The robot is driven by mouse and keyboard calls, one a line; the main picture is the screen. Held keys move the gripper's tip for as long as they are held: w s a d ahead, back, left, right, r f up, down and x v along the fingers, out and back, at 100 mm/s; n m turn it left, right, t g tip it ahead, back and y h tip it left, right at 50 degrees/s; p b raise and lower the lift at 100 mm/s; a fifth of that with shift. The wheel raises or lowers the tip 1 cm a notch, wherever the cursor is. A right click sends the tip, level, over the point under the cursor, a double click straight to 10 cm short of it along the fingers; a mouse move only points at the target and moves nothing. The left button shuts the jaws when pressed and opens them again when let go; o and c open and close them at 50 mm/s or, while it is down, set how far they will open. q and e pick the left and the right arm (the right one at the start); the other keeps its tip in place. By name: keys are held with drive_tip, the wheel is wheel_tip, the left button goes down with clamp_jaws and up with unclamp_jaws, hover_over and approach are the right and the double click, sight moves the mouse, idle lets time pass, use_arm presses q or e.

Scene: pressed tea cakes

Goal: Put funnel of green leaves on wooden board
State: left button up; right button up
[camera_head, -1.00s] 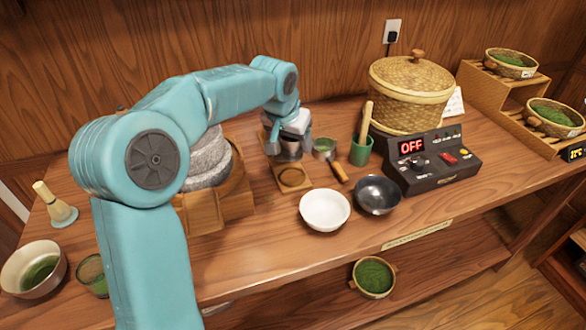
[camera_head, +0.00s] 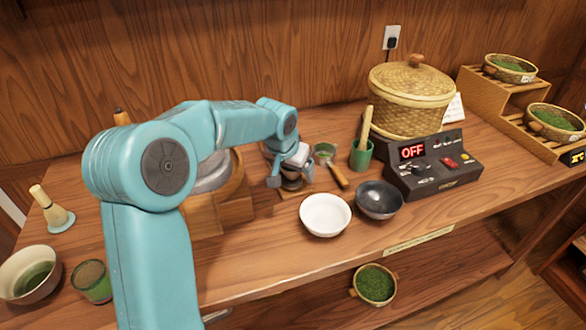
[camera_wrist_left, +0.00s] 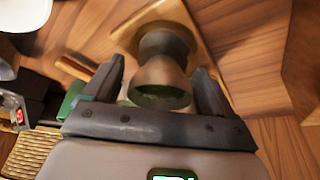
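The metal funnel (camera_wrist_left: 160,84), with green leaves inside, is upright between the two fingers of my left gripper (camera_wrist_left: 159,68) in the left wrist view. A gap shows between the funnel and each finger, so the gripper is open around it. The small wooden board (camera_wrist_left: 180,12) lies directly beneath the funnel, whose lower end appears to rest on it; the exact contact is hidden. In the head view, my left gripper (camera_head: 291,179) is low over the board, partly covering the funnel (camera_head: 291,185). My right gripper is not in view.
A white bowl (camera_head: 325,214) and a dark bowl (camera_head: 379,198) stand right of the gripper. A wooden-handled sieve (camera_head: 336,173) lies close by. A stone mill on a wooden base (camera_head: 236,205) stands left. A control box (camera_head: 432,167) and a lidded basket (camera_head: 410,98) are farther right.

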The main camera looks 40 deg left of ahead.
use_arm(q)
drive_tip(key=shift+r, duration=0.3)
drive_tip(key=p+v, duration=0.1)
drive_tip(key=v, duration=1)
drive_tip(key=shift+s+r, duration=0.2)
drive_tip(key=shift+r, duration=0.15)
drive_tip(key=shift+d, duration=0.1)
